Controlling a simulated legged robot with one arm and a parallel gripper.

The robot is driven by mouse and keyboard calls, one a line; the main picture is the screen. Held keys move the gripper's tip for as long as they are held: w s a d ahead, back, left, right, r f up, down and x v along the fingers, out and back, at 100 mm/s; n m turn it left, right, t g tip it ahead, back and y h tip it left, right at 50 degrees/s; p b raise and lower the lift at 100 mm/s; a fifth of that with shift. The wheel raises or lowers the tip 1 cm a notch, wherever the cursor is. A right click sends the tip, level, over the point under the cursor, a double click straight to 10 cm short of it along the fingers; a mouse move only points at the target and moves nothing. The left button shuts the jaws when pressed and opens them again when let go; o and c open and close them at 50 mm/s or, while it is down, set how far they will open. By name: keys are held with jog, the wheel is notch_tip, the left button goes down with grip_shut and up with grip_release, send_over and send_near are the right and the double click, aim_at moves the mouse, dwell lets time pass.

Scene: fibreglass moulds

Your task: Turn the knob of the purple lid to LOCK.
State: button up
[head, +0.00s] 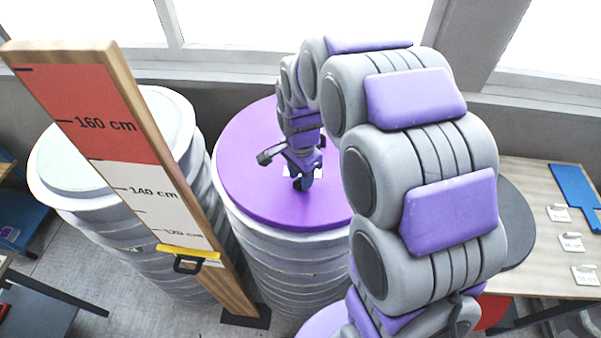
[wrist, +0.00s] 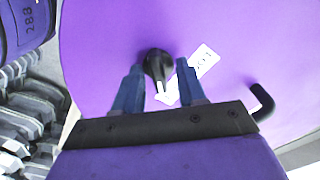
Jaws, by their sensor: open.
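The purple lid (head: 245,165) lies flat on top of a grey ribbed drum in the head view and fills most of the wrist view (wrist: 100,45). Its black knob (wrist: 154,62) stands up from the lid in the wrist view. A white label (wrist: 204,60) lies beside the knob; its lettering is partly hidden and too small to read surely. My gripper (head: 303,180) is over the lid, pointing down. In the wrist view my gripper (wrist: 160,66) is open, with one blue finger on each side of the knob. I cannot tell whether either finger touches it.
A wooden height board (head: 140,170) with a yellow slider (head: 188,251) stands left of the lid. Another drum with a pale lid (head: 68,160) stands behind it. A wooden table (head: 540,240) with small white cards is at the right. Windows line the back wall.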

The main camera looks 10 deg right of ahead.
jog(key=shift+c, duration=0.3)
grip_shut()
jog(key=shift+f+n+b, duration=0.1)
jog(key=shift+n+b, duration=0.2)
jog(key=shift+n, duration=0.1)
jog(key=n+b, duration=0.2)
jog(key=n, duration=0.1)
jog(key=shift+f, duration=0.1)
jog(key=n+b, duration=0.2)
jog(key=n, duration=0.3)
jog(key=n+b, duration=0.1)
jog(key=n, duration=0.3)
jog(key=shift+n, duration=0.4)
jog(key=shift+n+b, duration=0.4)
jog(key=shift+n, duration=1.8)
jog(key=shift+r, duration=0.2)
